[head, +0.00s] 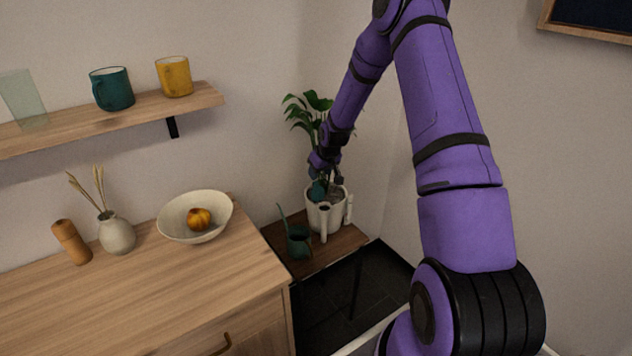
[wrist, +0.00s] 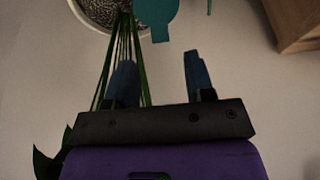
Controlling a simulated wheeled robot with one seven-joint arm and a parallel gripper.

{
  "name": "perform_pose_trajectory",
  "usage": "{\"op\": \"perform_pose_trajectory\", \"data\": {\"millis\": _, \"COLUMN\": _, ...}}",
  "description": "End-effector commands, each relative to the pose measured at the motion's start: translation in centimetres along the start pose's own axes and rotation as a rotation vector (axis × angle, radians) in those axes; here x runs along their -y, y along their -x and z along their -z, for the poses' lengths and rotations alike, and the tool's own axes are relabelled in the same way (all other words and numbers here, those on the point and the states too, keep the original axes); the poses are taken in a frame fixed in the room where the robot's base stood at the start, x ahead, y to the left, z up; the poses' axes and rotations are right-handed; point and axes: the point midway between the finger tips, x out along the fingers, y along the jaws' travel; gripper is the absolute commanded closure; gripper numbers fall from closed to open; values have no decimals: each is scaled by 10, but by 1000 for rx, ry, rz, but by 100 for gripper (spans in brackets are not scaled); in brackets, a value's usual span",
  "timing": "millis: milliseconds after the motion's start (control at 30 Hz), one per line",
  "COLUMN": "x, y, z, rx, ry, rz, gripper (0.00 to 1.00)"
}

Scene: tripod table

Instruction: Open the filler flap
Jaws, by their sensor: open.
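The teal filler flap (wrist: 157,14) is a rounded plate with a small tab, at the top of the wrist view by the planter's rim. It also shows in the head view (head: 318,190), small and partly behind my wrist. I cannot tell whether it lies shut or is tilted up. The pale planter (head: 312,215) holds a leafy plant and has white tubes on its side. My gripper (wrist: 159,68) is open, with its two blue fingers spread and nothing between them. The flap's tab is ahead of the fingertips and apart from them in the picture. In the head view the gripper (head: 325,168) is above the planter.
The planter stands on a small dark wooden table (head: 345,241). A green watering can (head: 298,242) is left of it. Plant stems (wrist: 128,45) run past the left finger. A wooden cabinet (head: 180,285) with a bowl (head: 190,228) stands to the left, under a shelf (head: 140,112).

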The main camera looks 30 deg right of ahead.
Motion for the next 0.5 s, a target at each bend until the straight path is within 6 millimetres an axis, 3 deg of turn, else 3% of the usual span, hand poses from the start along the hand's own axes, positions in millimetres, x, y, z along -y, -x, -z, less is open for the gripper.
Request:
{"op": "perform_pose_trajectory", "data": {"millis": 200, "x": 1, "y": -36, "z": 0, "rx": 0, "ry": 0, "rz": 1, "gripper": 51}}
{"op": "perform_pose_trajectory", "data": {"millis": 500, "x": 0, "y": -58, "z": 0, "rx": -1, "ry": 0, "rz": 0, "gripper": 51}}
